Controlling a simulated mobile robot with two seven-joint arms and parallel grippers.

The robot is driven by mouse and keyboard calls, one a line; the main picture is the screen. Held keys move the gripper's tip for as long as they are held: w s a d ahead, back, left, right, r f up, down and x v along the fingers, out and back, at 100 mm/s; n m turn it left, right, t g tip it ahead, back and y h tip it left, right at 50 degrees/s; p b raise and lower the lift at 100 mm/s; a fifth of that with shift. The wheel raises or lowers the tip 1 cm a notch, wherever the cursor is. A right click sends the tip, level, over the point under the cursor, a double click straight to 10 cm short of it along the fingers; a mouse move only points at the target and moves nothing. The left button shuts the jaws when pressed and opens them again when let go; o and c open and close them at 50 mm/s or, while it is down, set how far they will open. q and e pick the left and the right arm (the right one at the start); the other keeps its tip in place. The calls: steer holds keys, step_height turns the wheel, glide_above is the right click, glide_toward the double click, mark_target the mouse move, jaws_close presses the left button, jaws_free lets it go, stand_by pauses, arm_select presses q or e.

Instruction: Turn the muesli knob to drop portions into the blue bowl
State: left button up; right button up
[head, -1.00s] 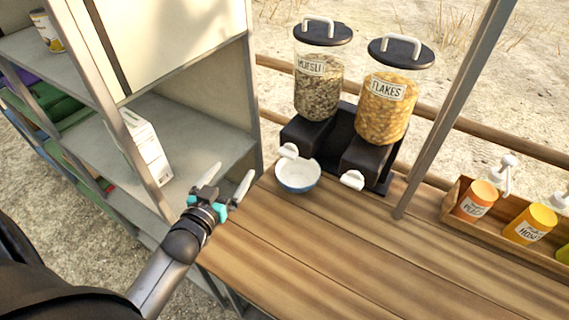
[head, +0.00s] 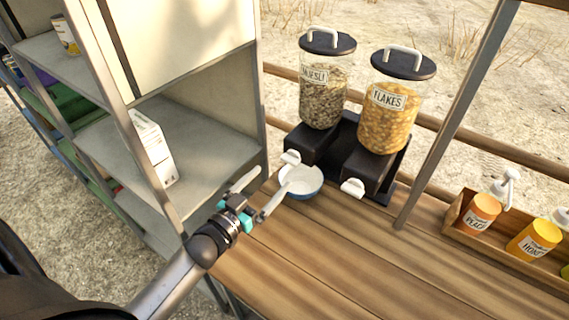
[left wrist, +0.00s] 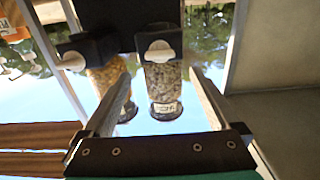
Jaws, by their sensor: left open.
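The muesli dispenser (head: 324,95) stands on a black base at the back of the wooden counter. Its white knob (head: 290,158) is at the front of the base, and it shows in the left wrist view (left wrist: 160,51). The blue bowl (head: 306,193), white inside, sits below the knob and looks empty. My left gripper (head: 266,187) is open and empty, just left of the bowl, with one finger overlapping the bowl's left edge in the head view. In the left wrist view the muesli knob lies beyond and between the fingers (left wrist: 160,90). My right gripper is out of view.
The flakes dispenser (head: 389,112) with its white knob (head: 352,187) stands to the right. A grey shelf unit (head: 190,135) with a white carton (head: 153,150) is close on the left. A wooden box (head: 456,213) with bottles is at the right. The front counter is clear.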

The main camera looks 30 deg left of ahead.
mark_target(289, 164)
arm_select(q)
steer(key=w, duration=0.4)
steer(key=w+d, duration=0.1)
steer(key=w, duration=0.2)
steer(key=shift+w, duration=0.1)
steer(key=c, duration=1.4)
steer(key=m, duration=0.3)
steer(key=shift+d+m, duration=0.1)
steer(key=shift+m, duration=0.3)
steer(key=m+b, duration=0.1)
steer(key=m, duration=0.3)
steer(key=shift+d+f+m, duration=0.1)
steer(key=shift+m, duration=0.2)
steer(key=m+b, duration=0.1)
steer(key=m, duration=0.3)
steer(key=shift+f+m, duration=0.1)
steer(key=shift+m, duration=0.2)
steer(key=m+b, duration=0.1)
steer(key=m, duration=0.3)
steer(key=shift+m, duration=0.3)
